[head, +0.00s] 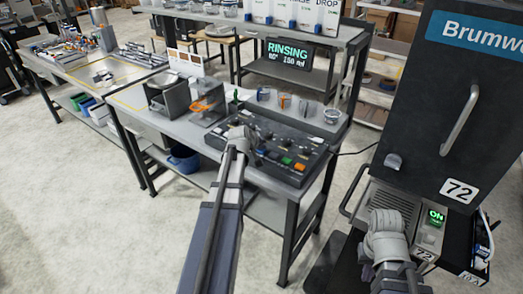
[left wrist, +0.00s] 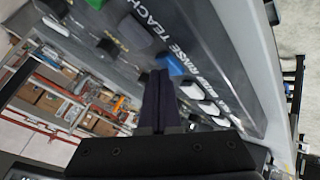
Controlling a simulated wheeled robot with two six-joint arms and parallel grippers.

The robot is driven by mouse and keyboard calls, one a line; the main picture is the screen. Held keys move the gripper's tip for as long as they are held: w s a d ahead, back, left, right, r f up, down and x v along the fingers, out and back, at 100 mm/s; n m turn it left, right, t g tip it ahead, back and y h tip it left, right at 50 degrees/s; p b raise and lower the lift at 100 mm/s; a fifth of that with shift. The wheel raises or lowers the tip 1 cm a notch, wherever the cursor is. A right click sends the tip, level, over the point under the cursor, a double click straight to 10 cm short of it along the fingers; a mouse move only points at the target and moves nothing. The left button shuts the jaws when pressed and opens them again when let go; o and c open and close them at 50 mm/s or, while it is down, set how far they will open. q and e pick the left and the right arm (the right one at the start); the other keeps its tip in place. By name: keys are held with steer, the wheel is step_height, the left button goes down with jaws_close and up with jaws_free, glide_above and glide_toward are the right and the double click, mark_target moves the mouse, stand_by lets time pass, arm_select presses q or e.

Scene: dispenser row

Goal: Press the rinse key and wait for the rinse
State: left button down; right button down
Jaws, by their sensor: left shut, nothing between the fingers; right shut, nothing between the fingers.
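A dark control panel (head: 285,142) with several keys and knobs lies on the bench. My left gripper (head: 243,138) is over its left part. In the left wrist view, the shut, empty fingers (left wrist: 158,88) point at a blue key (left wrist: 168,65) beside lettering that includes "RINSE" and "TEACH". I cannot tell whether the fingertips touch this key. A display (head: 288,54) behind the bench reads "RINSING", with smaller figures below. My right gripper (head: 385,222) is shut in front of the dark cabinet; its fingertips are hard to make out.
Green and orange keys (head: 293,163) sit near the panel's front edge. Several small cups (head: 284,100) stand behind the panel. A grey bin (head: 168,98) is to its left. The dark cabinet (head: 465,95) marked 72 stands at right, with a lit green "ON" sign (head: 436,216) below.

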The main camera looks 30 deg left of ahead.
mark_target(261, 152)
stand_by(0.4)
arm_select(q)
steer(key=shift+r+p, duration=0.85)
steer(key=shift+p, duration=0.05)
step_height(261, 152, up, 5)
steer(key=p, duration=0.5)
